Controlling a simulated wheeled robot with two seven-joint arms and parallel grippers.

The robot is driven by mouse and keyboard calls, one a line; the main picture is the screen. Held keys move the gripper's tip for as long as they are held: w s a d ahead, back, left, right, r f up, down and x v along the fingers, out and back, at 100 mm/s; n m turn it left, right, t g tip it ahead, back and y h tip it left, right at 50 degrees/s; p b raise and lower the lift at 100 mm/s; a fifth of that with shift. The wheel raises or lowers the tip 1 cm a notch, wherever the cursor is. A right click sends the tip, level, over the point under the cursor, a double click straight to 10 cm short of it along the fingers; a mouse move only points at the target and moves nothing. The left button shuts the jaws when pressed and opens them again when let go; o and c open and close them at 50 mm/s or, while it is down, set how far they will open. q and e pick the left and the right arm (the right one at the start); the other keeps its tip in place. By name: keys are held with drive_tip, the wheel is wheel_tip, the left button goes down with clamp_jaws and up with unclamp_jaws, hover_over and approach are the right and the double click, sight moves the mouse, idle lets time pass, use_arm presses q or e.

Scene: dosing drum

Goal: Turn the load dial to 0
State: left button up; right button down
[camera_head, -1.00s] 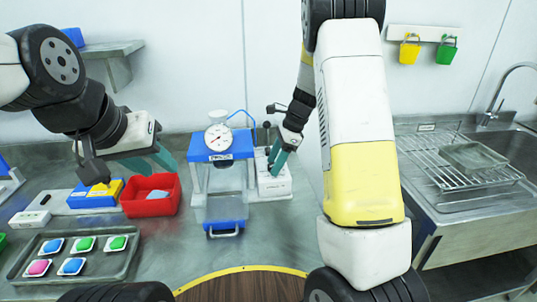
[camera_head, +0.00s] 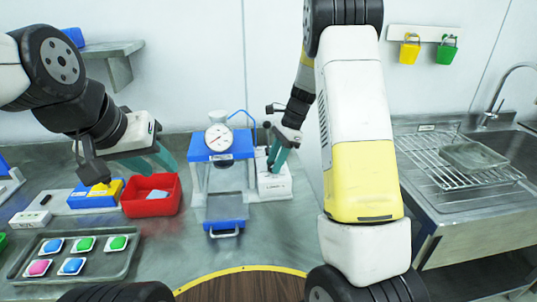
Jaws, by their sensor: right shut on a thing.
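The dosing unit has a blue top (camera_head: 222,146), clear sides and a round white dial gauge (camera_head: 218,137) on top. A white box (camera_head: 274,185) with small print on its front stands against its right side. My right gripper (camera_head: 275,165) points down onto the top of this box. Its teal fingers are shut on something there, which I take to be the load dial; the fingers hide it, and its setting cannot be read. My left gripper (camera_head: 158,160) hangs above the red bin at the left, its teal fingers apart and nothing visible between them.
A red bin (camera_head: 137,207) holds a grey-blue item. A tray (camera_head: 115,262) with several coloured pods lies at the front left. A blue and yellow box (camera_head: 84,198) stands behind it. A sink with a wire rack (camera_head: 452,165) is at the right.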

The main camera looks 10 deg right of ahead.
drive_tip(key=n+g, duration=0.1)
drive_tip(key=n, duration=0.2)
drive_tip(key=n+g+h, duration=0.1)
drive_tip(key=n, duration=0.2)
drive_tip(key=shift+w, duration=0.2)
drive_tip(key=n+h, duration=0.1)
drive_tip(key=n, duration=0.2)
drive_tip(key=n+g+h, duration=0.1)
drive_tip(key=n, duration=0.2)
drive_tip(key=shift+a, duration=0.2)
drive_tip(key=n+h, duration=0.1)
drive_tip(key=n, duration=0.2)
drive_tip(key=n+h, duration=0.1)
drive_tip(key=n, duration=0.2)
drive_tip(key=shift+a, duration=0.2)
drive_tip(key=n+h, duration=0.1)
drive_tip(key=n, duration=0.2)
drive_tip(key=n+h, duration=0.1)
drive_tip(key=n, duration=0.2)
drive_tip(key=shift+a+t, duration=0.1)
drive_tip(key=shift+t, duration=0.3)
drive_tip(key=c, duration=1)
unclamp_jaws()
